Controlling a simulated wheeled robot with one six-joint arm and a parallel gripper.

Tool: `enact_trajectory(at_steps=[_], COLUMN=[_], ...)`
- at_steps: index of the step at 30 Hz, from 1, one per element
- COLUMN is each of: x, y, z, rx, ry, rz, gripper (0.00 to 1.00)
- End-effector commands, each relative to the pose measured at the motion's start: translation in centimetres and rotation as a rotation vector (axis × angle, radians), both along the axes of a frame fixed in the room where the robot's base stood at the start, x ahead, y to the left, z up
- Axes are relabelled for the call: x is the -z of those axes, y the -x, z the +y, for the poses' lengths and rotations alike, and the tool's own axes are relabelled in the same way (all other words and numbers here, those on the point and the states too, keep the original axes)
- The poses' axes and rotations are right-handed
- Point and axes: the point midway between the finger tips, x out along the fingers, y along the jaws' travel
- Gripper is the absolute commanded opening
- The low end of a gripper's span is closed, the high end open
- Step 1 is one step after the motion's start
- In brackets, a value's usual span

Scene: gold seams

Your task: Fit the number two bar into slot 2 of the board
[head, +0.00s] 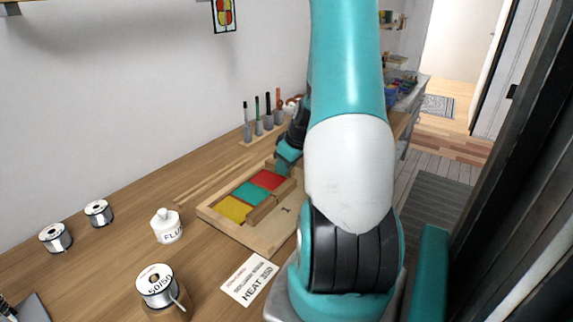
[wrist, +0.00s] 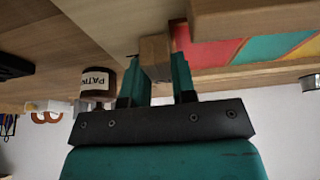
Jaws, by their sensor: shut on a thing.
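The wooden board (head: 262,240) lies on the bench with yellow (head: 233,209), teal (head: 250,193) and red (head: 267,180) panels. A wooden bar (head: 262,210) lies along the panels' near side; a wooden piece also shows close in the wrist view (wrist: 250,17). My gripper (wrist: 157,82) is shut on a wooden bar (wrist: 155,52), seen nearly end-on between the teal fingers, beside the red panel. No number on it is readable. In the head view my gripper (head: 287,156) is at the board's far end, and my arm hides part of that area. I cannot tell whether the held bar touches the board.
A flux jar (head: 166,226), solder spools (head: 56,238) and a spool on a stand (head: 157,284) stand left of the board. A printed card (head: 250,278) lies in front. A rack of pen-like tools (head: 262,127) stands behind. A patina jar (wrist: 97,83) is near the gripper.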

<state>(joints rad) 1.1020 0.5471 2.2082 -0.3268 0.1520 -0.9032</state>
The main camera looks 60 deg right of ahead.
Motion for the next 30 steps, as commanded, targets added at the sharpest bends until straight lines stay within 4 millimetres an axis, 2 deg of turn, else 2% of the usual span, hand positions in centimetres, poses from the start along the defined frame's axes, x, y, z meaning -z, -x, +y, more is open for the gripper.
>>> enact_trajectory(at_steps=[23,24,27,28,30], x=[0.51,0.5,0.5,0.5,0.5], y=[0.0,0.0,0.0,0.0,0.0], z=[0.0,0.0,0.0,0.0,0.0], rx=[0.0,0.0,0.0,0.0,0.0], ry=[0.0,0.0,0.0,0.0,0.0], rz=[0.0,0.0,0.0,0.0,0.0], gripper=[0.02,0.27,0.5,0.54,0.54])
